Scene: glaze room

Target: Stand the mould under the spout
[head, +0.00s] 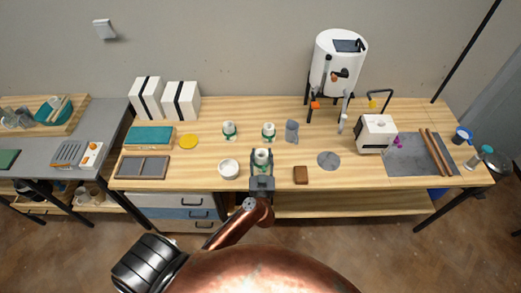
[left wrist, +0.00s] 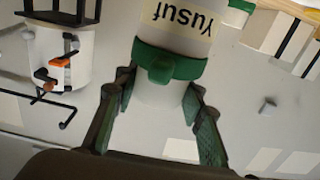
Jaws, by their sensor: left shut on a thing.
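My left gripper (head: 262,168) is shut on a white mould (head: 262,155) with a green band, near the table's front edge. In the left wrist view this mould (left wrist: 172,40) sits between the two fingers (left wrist: 160,98), and its label reads "Yusuf", upside down in the picture. I cannot tell whether it touches the table. Two similar white-and-green moulds stand behind it, one at the left (head: 229,131) and one at the right (head: 268,132). A white tank (head: 325,62) with taps stands on legs at the back; its spout is too small to make out surely. My right gripper is not in view.
A white bowl (head: 228,169) is left of my gripper and a brown block (head: 300,175) right of it. A grey upright object (head: 292,131) and a flat grey disc (head: 328,160) lie toward the tank. A white box-like device (head: 376,133) stands further right.

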